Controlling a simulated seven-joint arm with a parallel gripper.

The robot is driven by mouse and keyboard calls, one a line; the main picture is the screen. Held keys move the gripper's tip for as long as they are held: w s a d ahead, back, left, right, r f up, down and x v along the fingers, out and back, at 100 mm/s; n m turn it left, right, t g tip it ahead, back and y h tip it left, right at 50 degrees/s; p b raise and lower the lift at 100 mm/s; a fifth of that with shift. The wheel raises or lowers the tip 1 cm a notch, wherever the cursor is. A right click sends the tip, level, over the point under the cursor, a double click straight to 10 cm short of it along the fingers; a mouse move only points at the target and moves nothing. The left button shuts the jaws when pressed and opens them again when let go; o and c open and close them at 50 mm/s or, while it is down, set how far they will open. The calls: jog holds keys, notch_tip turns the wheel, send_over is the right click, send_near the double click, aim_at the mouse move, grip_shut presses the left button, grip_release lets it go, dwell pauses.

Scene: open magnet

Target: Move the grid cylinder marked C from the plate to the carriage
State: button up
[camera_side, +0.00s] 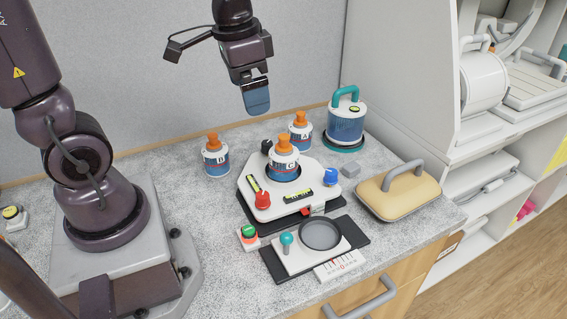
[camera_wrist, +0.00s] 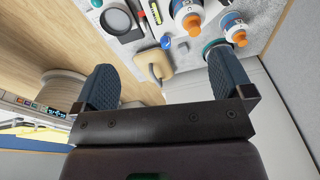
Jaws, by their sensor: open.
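The cylinder marked C (camera_side: 284,158), white and blue with an orange knob, stands upright in the round opening of the white plate (camera_side: 318,179) in the side view. The carriage (camera_side: 297,262) is a pale slide with a dark round dish (camera_side: 320,235) and a teal knob (camera_side: 286,239), on a black base in front of the plate. The dish looks empty. My gripper (camera_side: 257,104) is high above and behind the plate, apart from everything. In the wrist view its two fingers (camera_wrist: 160,88) are spread with nothing between them.
Cylinders B (camera_side: 216,157) and A (camera_side: 301,131) stand behind the plate. A larger teal-handled canister (camera_side: 346,118) stands at the back right. A yellow handled lid (camera_side: 398,190) lies right of the plate. A red-green button (camera_side: 249,237) is left of the carriage. White shelving (camera_side: 420,120) borders the right.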

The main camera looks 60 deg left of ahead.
aim_at(284, 148)
jog(key=w+a+f+m, duration=0.2)
jog(key=w+m, duration=0.1)
jog(key=m, duration=0.1)
jog(key=w+a+f+m+g, duration=0.1)
jog(key=w+a+f+m, duration=0.1)
jog(key=m, duration=0.3)
jog(key=w+a+f+m+g, duration=0.1)
jog(key=w+a+f+m, duration=0.1)
jog(key=w+m, duration=0.3)
jog(key=shift+a+f+h, duration=0.3)
jog(key=shift+a+f, duration=0.05)
jog(key=shift+f, duration=0.25)
jog(key=shift+r+m, duration=0.1)
jog(key=shift+m, duration=1.1)
jog(key=shift+f, duration=0.2)
notch_tip(284, 148, down, 13)
jog(key=shift+s+d+r, duration=0.1)
jog(key=shift+s+r, duration=0.05)
jog(key=shift+r, duration=0.05)
jog(key=c, duration=1.3)
jog(key=shift+r, duration=0.15)
